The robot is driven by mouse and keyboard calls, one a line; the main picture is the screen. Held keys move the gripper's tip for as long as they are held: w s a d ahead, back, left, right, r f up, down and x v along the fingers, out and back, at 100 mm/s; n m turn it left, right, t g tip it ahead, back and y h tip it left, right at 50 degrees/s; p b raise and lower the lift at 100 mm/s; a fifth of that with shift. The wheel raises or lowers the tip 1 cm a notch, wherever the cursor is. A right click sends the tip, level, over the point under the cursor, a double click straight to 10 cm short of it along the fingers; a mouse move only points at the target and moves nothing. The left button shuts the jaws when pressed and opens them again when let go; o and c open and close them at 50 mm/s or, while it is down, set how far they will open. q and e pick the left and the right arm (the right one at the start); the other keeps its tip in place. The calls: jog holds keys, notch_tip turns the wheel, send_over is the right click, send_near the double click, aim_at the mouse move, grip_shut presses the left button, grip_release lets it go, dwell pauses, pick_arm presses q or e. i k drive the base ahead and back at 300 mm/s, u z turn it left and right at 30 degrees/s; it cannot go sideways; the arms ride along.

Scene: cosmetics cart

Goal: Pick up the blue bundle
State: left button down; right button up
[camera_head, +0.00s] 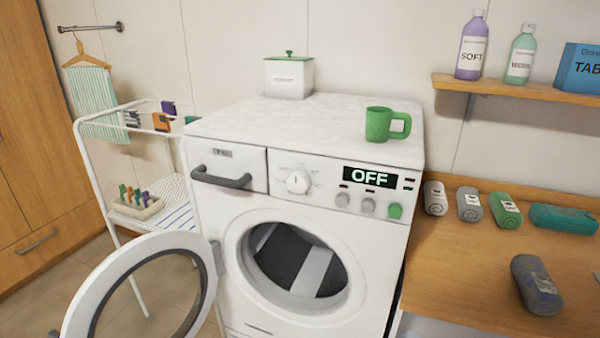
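A dark slate, slightly bluish rolled bundle (536,285) with a small blue-marked label lies on the wooden counter (450,270) at the lower right. It lies apart from the other rolls and is the closest match to the blue bundle, though its colour looks more grey than blue. A teal bundle (564,219) lies at the back right of the counter. Neither of my grippers is in view, and nothing is seen touching the bundles.
A green mug (380,124) stands on top. A shelf (520,90) holds bottles. The counter's front left is clear.

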aim_at(540, 294)
jog(key=z, duration=0.9)
jog(key=i, duration=1)
jog(key=z, duration=0.35)
